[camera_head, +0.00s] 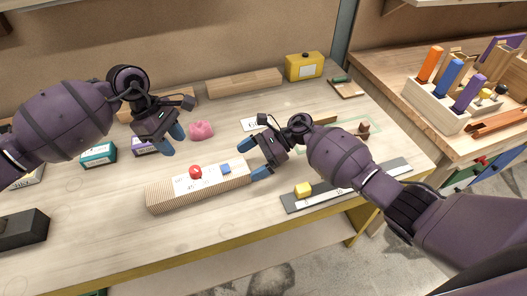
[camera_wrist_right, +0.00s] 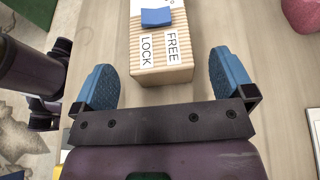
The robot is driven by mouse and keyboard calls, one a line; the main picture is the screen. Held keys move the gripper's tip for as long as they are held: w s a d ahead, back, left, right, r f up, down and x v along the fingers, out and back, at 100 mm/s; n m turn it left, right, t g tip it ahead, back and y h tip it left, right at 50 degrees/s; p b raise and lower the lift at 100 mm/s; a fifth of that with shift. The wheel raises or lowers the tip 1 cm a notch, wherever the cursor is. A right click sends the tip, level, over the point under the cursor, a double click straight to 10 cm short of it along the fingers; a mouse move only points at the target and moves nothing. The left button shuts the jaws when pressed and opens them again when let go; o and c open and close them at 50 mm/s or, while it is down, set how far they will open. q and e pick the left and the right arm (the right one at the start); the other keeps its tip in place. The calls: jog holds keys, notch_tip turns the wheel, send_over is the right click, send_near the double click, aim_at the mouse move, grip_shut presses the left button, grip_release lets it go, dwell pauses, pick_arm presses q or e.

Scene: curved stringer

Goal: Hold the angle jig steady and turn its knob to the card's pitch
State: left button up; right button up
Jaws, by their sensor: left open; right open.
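The angle jig appears to be the long ribbed wooden block (camera_head: 200,200) with a red knob (camera_head: 195,172) and a blue lever (camera_head: 225,168) on its white top plate. My right gripper (camera_head: 254,159) is open at the jig's right end. In the right wrist view that end (camera_wrist_right: 160,74) lies between the spread blue fingertips, with LOCK and FREE labels beside the blue lever (camera_wrist_right: 156,17). My left gripper (camera_head: 171,140) is open and empty above and behind the jig's left part. A white card (camera_head: 254,124) lies behind my right gripper; its print is unreadable.
A pink lump (camera_head: 201,130) lies behind the jig. A teal box (camera_head: 99,154) and a dark block (camera_head: 25,230) are at left. A ruler-like strip (camera_head: 292,206) with a yellow block (camera_head: 303,190) lies front right. A yellow box (camera_head: 304,67) stands at the back.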

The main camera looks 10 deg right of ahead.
aim_at(243, 165)
jog(key=shift+x, duration=2.5)
